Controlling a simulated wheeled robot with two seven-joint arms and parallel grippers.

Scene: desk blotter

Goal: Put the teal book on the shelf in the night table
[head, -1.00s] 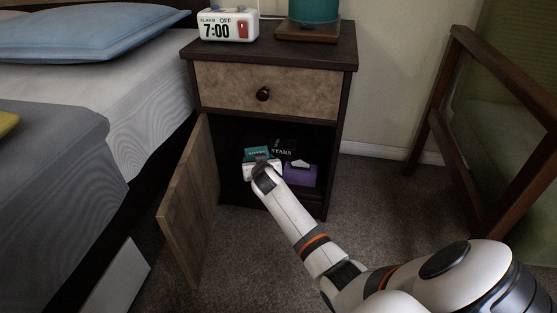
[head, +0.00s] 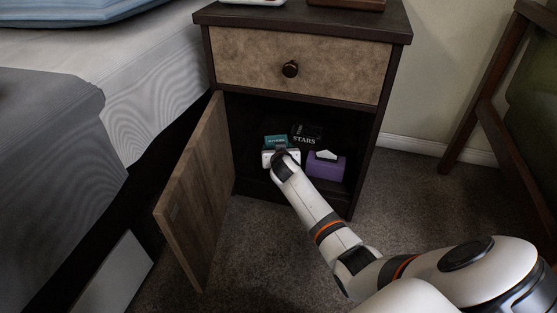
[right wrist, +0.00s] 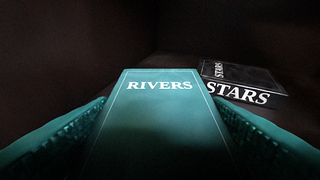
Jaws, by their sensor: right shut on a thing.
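The teal book (head: 276,141) is inside the open lower compartment of the night table (head: 400,28). In the right wrist view its cover, marked RIVERS, fills the middle (right wrist: 165,120). My right gripper (head: 281,152) reaches into the compartment and is shut on the teal book, with a finger along each side of it in the wrist view (right wrist: 160,140). Whether the book touches the shelf floor is hidden. My left gripper is not in view.
A black book marked STARS (head: 306,134) lies right of the teal book, also in the wrist view (right wrist: 242,83). A purple tissue box (head: 326,166) stands at the compartment's front right. The wooden door (head: 195,195) hangs open at left. The drawer (head: 330,70) above is shut.

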